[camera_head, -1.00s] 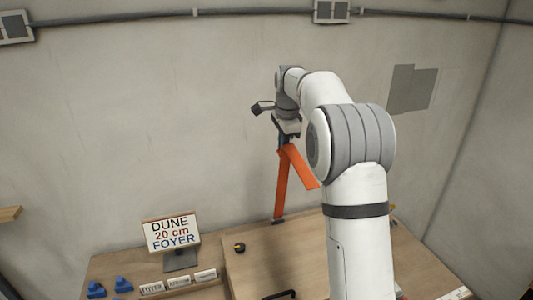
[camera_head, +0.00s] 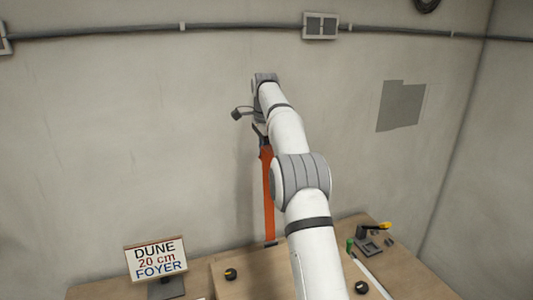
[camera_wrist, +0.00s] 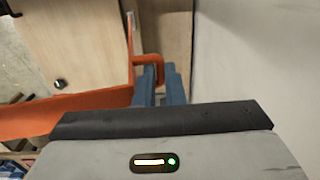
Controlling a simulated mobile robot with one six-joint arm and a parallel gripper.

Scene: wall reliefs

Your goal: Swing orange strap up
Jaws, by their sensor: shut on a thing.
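The orange strap (camera_head: 268,200) hangs nearly upright in front of the wall, above the back of the wooden bench. My gripper (camera_head: 262,136) is at its upper end, partly behind my forearm. In the wrist view, the strap (camera_wrist: 70,110) runs as a broad band across the left, with a narrow part rising and a small loop at its right. The blue-grey fingers of my gripper (camera_wrist: 162,82) are shut on the strap by this loop. The exact contact is partly hidden by the gripper body.
A sign (camera_head: 156,258) reading "DUNE 20 cm FOYER" stands at lower left. The wooden bench (camera_head: 215,282) holds a black knob (camera_head: 230,274) and a yellow-handled device (camera_head: 372,240) at right. A conduit with a switch box (camera_head: 320,26) crosses the wall. The wall left of my gripper is clear.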

